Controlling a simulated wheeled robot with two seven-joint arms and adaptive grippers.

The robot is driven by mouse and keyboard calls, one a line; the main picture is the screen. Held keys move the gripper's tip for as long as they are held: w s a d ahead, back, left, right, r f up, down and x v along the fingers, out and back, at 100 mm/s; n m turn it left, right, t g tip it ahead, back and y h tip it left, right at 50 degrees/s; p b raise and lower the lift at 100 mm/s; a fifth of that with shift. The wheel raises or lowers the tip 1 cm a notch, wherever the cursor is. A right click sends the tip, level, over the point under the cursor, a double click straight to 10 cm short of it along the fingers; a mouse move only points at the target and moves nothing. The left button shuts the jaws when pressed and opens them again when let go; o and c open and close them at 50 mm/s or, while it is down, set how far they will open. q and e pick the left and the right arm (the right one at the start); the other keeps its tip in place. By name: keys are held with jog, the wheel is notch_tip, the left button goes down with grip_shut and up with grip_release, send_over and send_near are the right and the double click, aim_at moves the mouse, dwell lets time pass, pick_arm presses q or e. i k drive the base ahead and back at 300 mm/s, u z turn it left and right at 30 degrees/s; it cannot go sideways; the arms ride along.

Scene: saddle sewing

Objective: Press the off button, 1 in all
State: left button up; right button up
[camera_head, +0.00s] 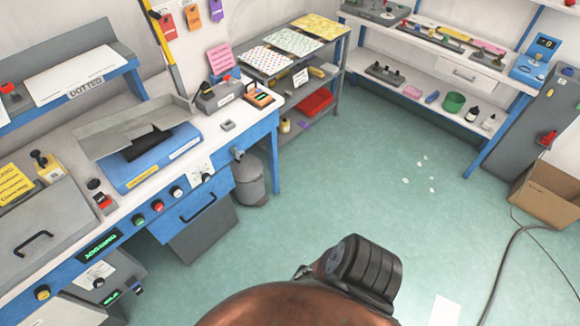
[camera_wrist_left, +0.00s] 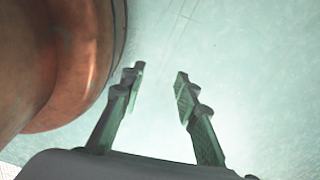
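A control strip on the front of the blue workbench at the left carries a green button (camera_head: 138,220), a red button (camera_head: 158,206) and a white button (camera_head: 177,192). Their labels are too small to read, so I cannot tell which is the off button. My left gripper (camera_wrist_left: 160,75) shows in the left wrist view, with its two fingers apart and nothing between them. It is above pale green floor, away from any button. My right gripper is in neither view.
The blue workbench (camera_head: 228,143) holds a blue machine (camera_head: 155,168) and a grey box with a black handle (camera_head: 40,230). A shelf rack (camera_head: 312,82) stands behind. A cardboard box (camera_head: 548,195) and a cable (camera_head: 510,262) lie right. The middle floor is mostly clear.

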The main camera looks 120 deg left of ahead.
aim_at(158, 208)
jog(key=u, duration=5.25)
